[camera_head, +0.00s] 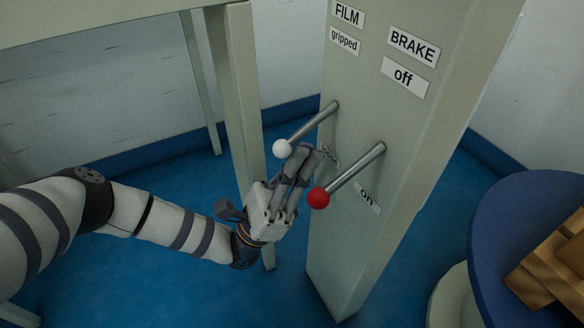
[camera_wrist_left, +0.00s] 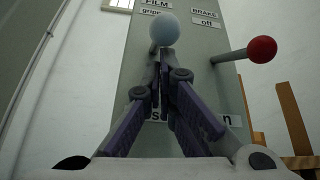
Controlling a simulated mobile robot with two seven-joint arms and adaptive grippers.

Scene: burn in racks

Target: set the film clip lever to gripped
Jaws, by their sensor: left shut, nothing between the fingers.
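The film lever is a metal rod with a white ball (camera_head: 282,148) under the FILM and "gripped" labels (camera_head: 345,40) on a grey-green post. It slants out from the post, and its ball also shows in the left wrist view (camera_wrist_left: 164,29). My left gripper (camera_head: 312,150) is shut and empty, just below and beside the white-ball lever. In the wrist view its fingertips (camera_wrist_left: 162,58) are just under the ball; I cannot tell whether they touch. A lower label behind the fingers is mostly hidden. My right gripper is not in view.
The brake lever with a red ball (camera_head: 319,198) stands close to the right of my fingers, between the "off" label (camera_head: 404,77) and the "on" label (camera_head: 367,197). A grey table leg (camera_head: 236,100) is behind on the left.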

